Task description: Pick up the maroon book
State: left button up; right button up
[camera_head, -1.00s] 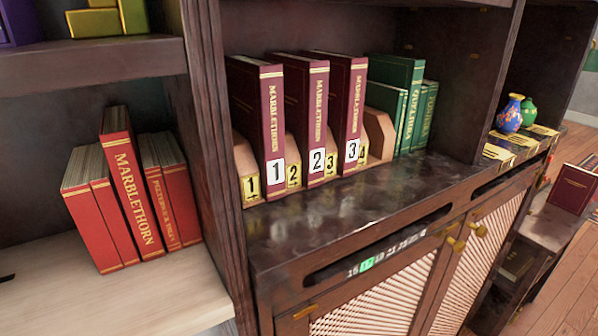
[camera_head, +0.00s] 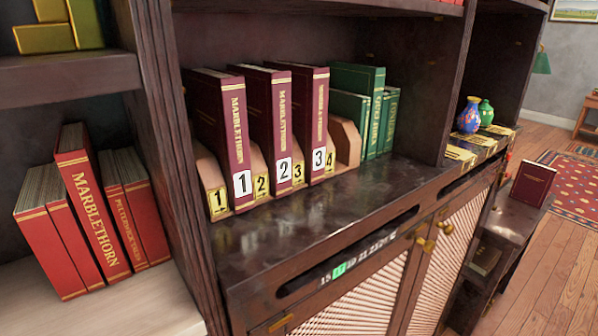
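A single maroon book (camera_head: 533,184) with gold lettering stands upright at the far right, on a low dark side surface (camera_head: 515,217). Three more maroon books stand in a wooden rack on the dark cabinet top, labelled 1 (camera_head: 217,125), 2 (camera_head: 277,122) and 3 (camera_head: 312,115). Their spines read Marblethorn, though the third is hard to read. The rack (camera_head: 347,140) has yellow number tags, and its slot by tag 4 looks empty. Neither of my grippers is in view.
Green books (camera_head: 360,105) stand right of the rack. Red books (camera_head: 92,215) stand on the left shelf. Two vases (camera_head: 469,116) stand near yellow-labelled plates (camera_head: 462,153). The cabinet top (camera_head: 330,212) is clear in front. Open wooden floor (camera_head: 565,255) lies at right.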

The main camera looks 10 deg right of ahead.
aim_at(533, 182)
jog(key=i+l+u, duration=0.15)
jog(key=l+u, duration=0.2)
jog(key=l, duration=0.15)
jog(key=i+l+u, duration=0.15)
jog(key=l+u, duration=0.15)
jog(key=l, duration=0.2)
jog(key=l+u, duration=0.35)
jog(key=l, duration=0.15)
jog(key=l+z, duration=0.15)
jog(key=l, duration=0.5)
jog(key=l+z, duration=0.2)
jog(key=l, duration=0.5)
jog(key=i+l+z, duration=0.15)
jog(key=l, duration=0.5)
jog(key=l+z, duration=0.15)
jog(key=l, duration=0.5)
